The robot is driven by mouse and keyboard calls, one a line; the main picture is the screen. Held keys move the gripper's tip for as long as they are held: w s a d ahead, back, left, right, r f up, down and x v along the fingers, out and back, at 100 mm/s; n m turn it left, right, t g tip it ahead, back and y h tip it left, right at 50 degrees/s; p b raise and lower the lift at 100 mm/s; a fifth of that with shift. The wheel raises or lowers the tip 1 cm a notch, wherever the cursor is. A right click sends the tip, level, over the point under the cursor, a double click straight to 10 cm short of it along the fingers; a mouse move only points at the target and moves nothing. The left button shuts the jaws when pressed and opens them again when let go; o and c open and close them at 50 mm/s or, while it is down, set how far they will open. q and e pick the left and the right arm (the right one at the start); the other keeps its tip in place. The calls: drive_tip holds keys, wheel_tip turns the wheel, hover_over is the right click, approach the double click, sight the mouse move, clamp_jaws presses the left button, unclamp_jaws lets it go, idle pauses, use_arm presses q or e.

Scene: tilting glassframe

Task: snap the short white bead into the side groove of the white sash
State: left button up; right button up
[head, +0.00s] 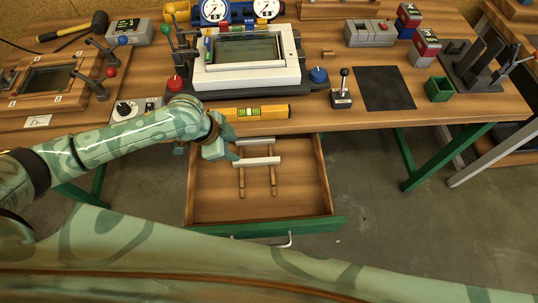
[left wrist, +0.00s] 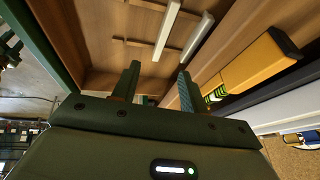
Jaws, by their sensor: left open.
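The white sash (head: 246,76) lies flat on the bench at the back, with coloured pieces along its far side. Two white beads lie across thin wooden rails in the open drawer: a far bead (head: 260,140) and a near bead (head: 258,161). In the left wrist view, the near bead (left wrist: 166,30) and the far bead (left wrist: 198,38) lie beyond the fingertips. I cannot tell which is shorter. My left gripper (head: 235,148) is over the drawer's left side by the beads' left ends; its open, empty fingers also show in the wrist view (left wrist: 158,78). My right gripper is out of view.
A yellow level (head: 248,113) lies along the bench's front edge, above the open drawer (head: 207,205). A red knob (head: 175,84) and a blue knob (head: 319,75) flank the sash. A joystick box (head: 341,98) and a dark mat (head: 384,89) are to the right.

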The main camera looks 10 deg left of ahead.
use_arm(q)
drive_tip(key=b, duration=0.4)
hover_over(255, 160)
drive_tip(key=s+a, duration=0.2)
wheel_tip(255, 160, down, 10)
drive_tip(key=shift+s+d+r, duration=0.1)
drive_tip(key=shift+d+r, duration=0.05)
drive_tip(key=shift+r, duration=0.05)
drive_tip(key=shift+d+f, duration=0.15)
drive_tip(key=shift+f, duration=0.25)
drive_tip(key=b+x, duration=0.1)
drive_tip(key=x, duration=0.1)
drive_tip(key=b+x, duration=0.2)
drive_tip(key=shift+w+f, duration=0.35)
drive_tip(key=shift+w, duration=0.1)
drive_tip(key=shift+r, duration=0.1)
drive_tip(key=shift+c, duration=0.6)
clamp_jaws()
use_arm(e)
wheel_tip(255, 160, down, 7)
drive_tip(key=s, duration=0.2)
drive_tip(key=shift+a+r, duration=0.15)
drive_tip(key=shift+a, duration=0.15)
